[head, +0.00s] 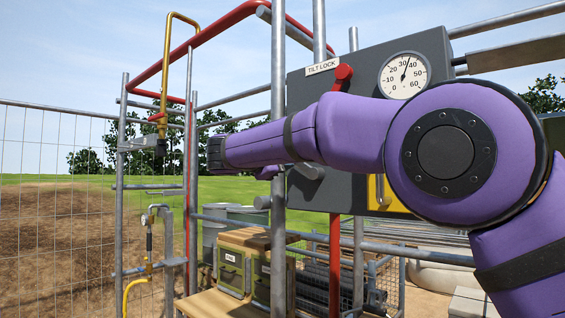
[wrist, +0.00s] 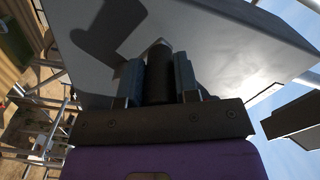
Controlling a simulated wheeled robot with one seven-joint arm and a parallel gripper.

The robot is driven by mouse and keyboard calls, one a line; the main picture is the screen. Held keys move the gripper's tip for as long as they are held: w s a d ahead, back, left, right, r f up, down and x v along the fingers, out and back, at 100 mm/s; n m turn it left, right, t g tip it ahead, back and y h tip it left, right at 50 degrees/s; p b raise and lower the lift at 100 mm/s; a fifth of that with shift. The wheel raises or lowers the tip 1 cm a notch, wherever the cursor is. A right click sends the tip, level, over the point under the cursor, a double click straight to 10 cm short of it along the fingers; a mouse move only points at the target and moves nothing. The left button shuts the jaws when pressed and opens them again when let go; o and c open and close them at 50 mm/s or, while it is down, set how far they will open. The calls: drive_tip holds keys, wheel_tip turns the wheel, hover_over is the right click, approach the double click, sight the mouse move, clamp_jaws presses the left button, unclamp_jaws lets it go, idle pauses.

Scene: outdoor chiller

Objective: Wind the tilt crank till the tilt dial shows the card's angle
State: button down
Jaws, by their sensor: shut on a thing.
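In the wrist view my gripper (wrist: 158,78) is shut on a dark cylindrical grip with a paler rounded tip, which I take to be the crank handle (wrist: 159,62). The grey panel (wrist: 220,50) lies behind it. In the head view my purple arm crosses the panel and hides most of the crank and my fingers. The tilt dial (head: 404,75) is white, marked 0 to 60; its needle points up and slightly right, around 30 to 40. I cannot make out a card with an angle.
A red lever (head: 342,74) sits beside the "TILT LOCK" label (head: 322,67). A yellow part (head: 378,192) shows below my arm. Grey scaffold poles (head: 278,120) and red pipe (head: 215,40) frame the left. Green boxes (head: 232,270) stand on a wooden bench (head: 215,303).

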drive_tip(key=c, duration=0.8)
unclamp_jaws()
drive_tip(key=shift+c, duration=0.2)
drive_tip(key=shift+s, duration=0.1)
drive_tip(key=v, duration=1)
drive_tip(key=shift+s+a, duration=0.2)
drive_tip(key=shift+s, duration=0.05)
